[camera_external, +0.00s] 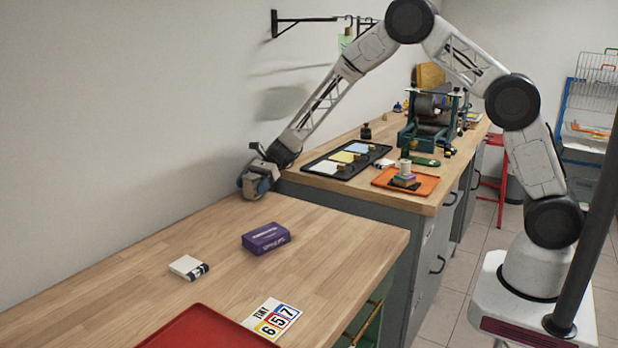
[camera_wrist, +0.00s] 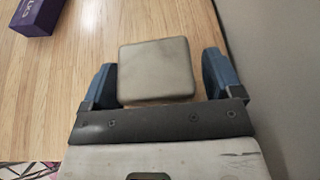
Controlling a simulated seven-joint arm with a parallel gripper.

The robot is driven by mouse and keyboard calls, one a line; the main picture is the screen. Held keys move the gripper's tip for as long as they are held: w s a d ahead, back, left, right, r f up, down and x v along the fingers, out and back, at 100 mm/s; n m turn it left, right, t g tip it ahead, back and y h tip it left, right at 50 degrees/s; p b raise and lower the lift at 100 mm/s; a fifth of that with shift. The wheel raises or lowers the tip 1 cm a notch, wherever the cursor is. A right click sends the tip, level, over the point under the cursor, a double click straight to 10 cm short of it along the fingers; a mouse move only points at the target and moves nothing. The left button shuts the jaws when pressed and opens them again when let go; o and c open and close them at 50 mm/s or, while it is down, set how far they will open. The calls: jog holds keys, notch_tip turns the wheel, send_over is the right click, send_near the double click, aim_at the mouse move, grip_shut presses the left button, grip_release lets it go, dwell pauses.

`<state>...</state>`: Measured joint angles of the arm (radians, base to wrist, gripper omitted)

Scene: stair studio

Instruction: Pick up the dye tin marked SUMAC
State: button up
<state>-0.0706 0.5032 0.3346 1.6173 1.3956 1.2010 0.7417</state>
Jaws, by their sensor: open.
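My gripper (camera_external: 258,183) is low over the near wooden table, by the wall and the step up to the higher bench. In the wrist view my gripper (camera_wrist: 157,80) is open, with one blue finger on each side of a square, rounded, grey-beige tin (camera_wrist: 157,68). No marking shows on the tin's top, so I cannot read SUMAC. In the external view my gripper mostly hides this spot.
A purple box (camera_external: 266,238) lies on the near table (camera_external: 150,262); it also shows in the wrist view (camera_wrist: 38,15). A small white box (camera_external: 188,267), a number card (camera_external: 272,318) and a red tray (camera_external: 205,330) lie nearer. The higher bench holds a black tray (camera_external: 318,157) and an orange tray (camera_external: 425,184).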

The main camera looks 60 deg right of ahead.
aim_at(249, 176)
jog(key=shift+c, duration=0.4)
jog(key=c, duration=1)
jog(key=shift+r, duration=0.2)
jog(key=shift+r, duration=0.6)
notch_tip(249, 176, up, 2)
jog(key=shift+r, duration=0.1)
jog(key=s+d, duration=0.1)
jog(key=s, duration=0.4)
jog(key=s+d, duration=0.1)
jog(key=s, duration=0.4)
jog(key=s+d+r, duration=0.1)
jog(key=s+d, duration=0.1)
jog(key=s, duration=0.3)
jog(key=shift+s+r, duration=0.1)
jog(key=shift+s, duration=0.15)
